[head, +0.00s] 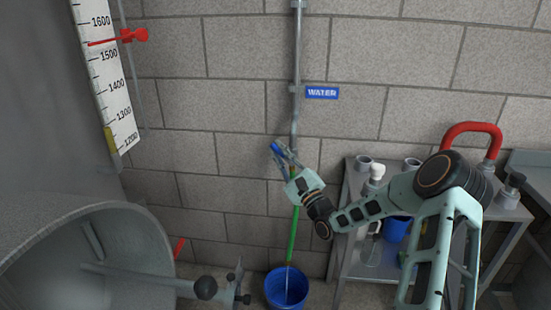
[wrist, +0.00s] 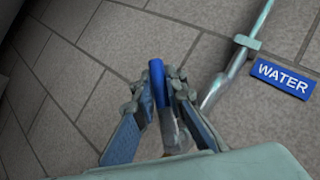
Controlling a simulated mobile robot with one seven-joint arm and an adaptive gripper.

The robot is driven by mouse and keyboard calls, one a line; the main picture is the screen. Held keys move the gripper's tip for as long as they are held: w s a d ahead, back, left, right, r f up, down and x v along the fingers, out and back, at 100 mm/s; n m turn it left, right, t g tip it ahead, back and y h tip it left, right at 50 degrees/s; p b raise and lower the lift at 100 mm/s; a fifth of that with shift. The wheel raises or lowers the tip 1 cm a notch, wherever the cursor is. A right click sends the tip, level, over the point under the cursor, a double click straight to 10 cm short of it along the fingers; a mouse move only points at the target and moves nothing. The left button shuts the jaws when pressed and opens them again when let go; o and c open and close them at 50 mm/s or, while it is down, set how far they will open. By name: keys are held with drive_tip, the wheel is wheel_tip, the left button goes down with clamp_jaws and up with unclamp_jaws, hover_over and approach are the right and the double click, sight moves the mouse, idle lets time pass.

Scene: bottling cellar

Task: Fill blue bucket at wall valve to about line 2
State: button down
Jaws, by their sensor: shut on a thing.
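The blue bucket (head: 272,289) stands upright on the floor below the wall pipe (head: 296,70). A green hose (head: 292,238) hangs down to it, and a thin pale streak, seemingly water, runs from the hose end into the bucket. The level and any marked lines inside cannot be read. My gripper (head: 281,152) is at the valve on the pipe, shut on its blue lever (head: 276,147). In the wrist view the blue lever (wrist: 157,82) stands between my two fingers (wrist: 158,95). The valve body is mostly hidden by my gripper.
A blue WATER sign (head: 322,93) is on the wall right of the pipe. A grey tank (head: 140,240) with an open round hatch is at left. A metal cart (head: 345,215) with a red bent pipe (head: 470,127) and another blue container (head: 397,228) stands at right.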

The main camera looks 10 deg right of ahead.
drive_tip(key=shift+s+d+r+m+t+h+b, duration=0.1)
drive_tip(key=shift+d+m+t+h+b, duration=0.15)
drive_tip(key=shift+m, duration=0.2)
drive_tip(key=shift+w+d+r+m+t+h+b, duration=0.1)
drive_tip(key=shift+r+m+t+b, duration=0.1)
drive_tip(key=shift+m+t, duration=0.25)
drive_tip(key=shift+s+d+r+m+t+h+b, duration=0.1)
drive_tip(key=shift+m+t+h+b, duration=0.1)
drive_tip(key=shift+m, duration=0.3)
drive_tip(key=c, duration=2)
unclamp_jaws()
drive_tip(key=shift+o, duration=0.2)
drive_tip(key=shift+s, duration=0.1)
drive_tip(key=v, duration=1.2)
drive_tip(key=shift+f, duration=0.1)
